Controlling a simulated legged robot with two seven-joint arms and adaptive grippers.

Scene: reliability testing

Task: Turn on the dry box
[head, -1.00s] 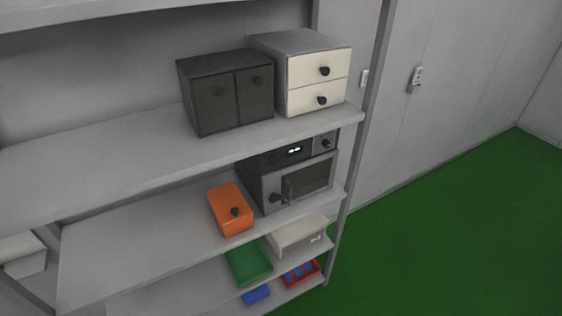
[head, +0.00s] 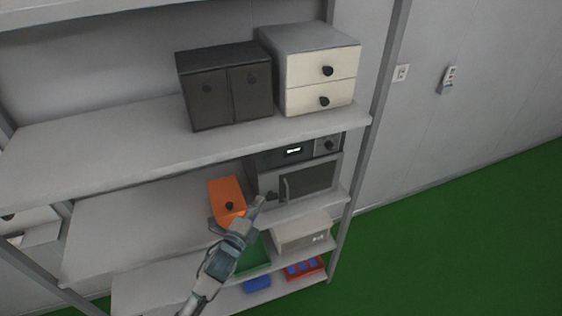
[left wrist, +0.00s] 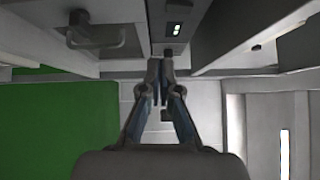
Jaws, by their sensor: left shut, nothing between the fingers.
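The dry box appears to be the dark grey appliance (head: 316,180) on the middle shelf at the right. It has a door with a vertical handle, a lit display (head: 293,151) and a round knob (head: 329,145) on its top panel. In the left wrist view a dark panel with small white lights (left wrist: 173,28) shows at the top, beyond the fingertips. My left gripper (head: 262,200) is in front of the shelf, left of and below the dry box door in the picture. In the left wrist view its fingers (left wrist: 158,75) are together and empty. My right gripper is not in view.
An orange box (head: 227,192) sits left of the dry box, partly behind my left gripper. A black cabinet (head: 224,88) and a white drawer unit (head: 318,92) stand on the shelf above. Below are a beige box (head: 299,234), a green tray (head: 253,258) and a red bin (head: 304,269).

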